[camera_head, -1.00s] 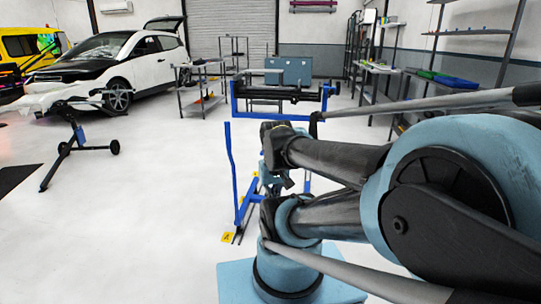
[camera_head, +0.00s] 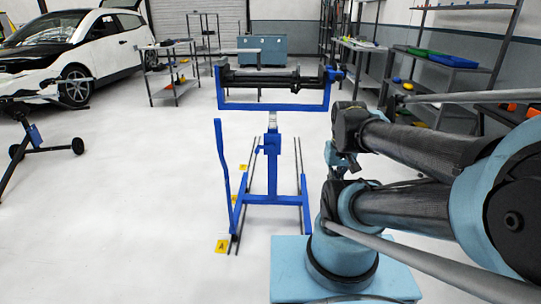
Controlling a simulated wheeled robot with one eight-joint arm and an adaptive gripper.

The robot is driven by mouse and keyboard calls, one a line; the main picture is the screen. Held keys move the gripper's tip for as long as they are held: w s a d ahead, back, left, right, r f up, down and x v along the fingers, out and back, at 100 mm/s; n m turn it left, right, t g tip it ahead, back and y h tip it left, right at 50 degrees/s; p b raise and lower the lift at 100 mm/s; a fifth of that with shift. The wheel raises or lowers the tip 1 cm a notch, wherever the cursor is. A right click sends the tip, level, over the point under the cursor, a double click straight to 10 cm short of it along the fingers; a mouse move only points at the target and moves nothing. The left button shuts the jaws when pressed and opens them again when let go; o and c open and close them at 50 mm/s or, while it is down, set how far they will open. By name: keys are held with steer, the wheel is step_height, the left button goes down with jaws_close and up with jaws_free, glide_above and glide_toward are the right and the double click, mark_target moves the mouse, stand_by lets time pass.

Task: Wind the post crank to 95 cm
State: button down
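A blue wrap stand (camera_head: 272,178) stands upright on the floor ahead, left of my arm. Its blue cradle (camera_head: 270,107) carries a dark horizontal roller (camera_head: 268,78). A pale inner section shows on the post between the cradle and a blue collar (camera_head: 269,145), where a small part sticks out to the left. I cannot make out a crank handle or a height reading there. My gripper (camera_head: 338,163) is at the folded arm's end, mostly hidden by my own links and apart from the post. Its fingers cannot be told apart.
A tall blue bar (camera_head: 222,180) rises at the stand's left side. Yellow markers, one lettered A (camera_head: 222,246), lie beside dark floor rails (camera_head: 236,220). A car (camera_head: 88,50) and a second stand (camera_head: 33,138) are at left; shelves (camera_head: 445,62) are at right. Floor between the stands is clear.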

steer(key=w+a+r+m+y, duration=0.1)
steer(key=w+a+r+m, duration=0.15)
steer(key=w, duration=0.65)
steer(key=w+a+r+m+g+y, duration=0.1)
steer(key=w+a+r+m+y, duration=0.2)
steer(key=w, duration=0.7)
steer(key=w+a+r+m, duration=0.1)
steer(key=w+a+m, duration=0.25)
steer(key=w, duration=0.55)
steer(key=m+y, duration=0.5)
steer(key=m, duration=0.5)
glide_toward(265, 149)
steer(key=s+a+f, duration=0.3)
steer(key=a+f, duration=0.2)
steer(key=f, duration=0.7)
steer(key=shift+g, duration=0.4)
steer(key=shift+a+r, duration=0.35)
steer(key=shift+r, duration=0.35)
steer(key=shift+a+r, duration=0.3)
steer(key=shift+r, duration=0.35)
steer(key=shift+a+r, duration=0.35)
steer(key=shift+r, duration=0.35)
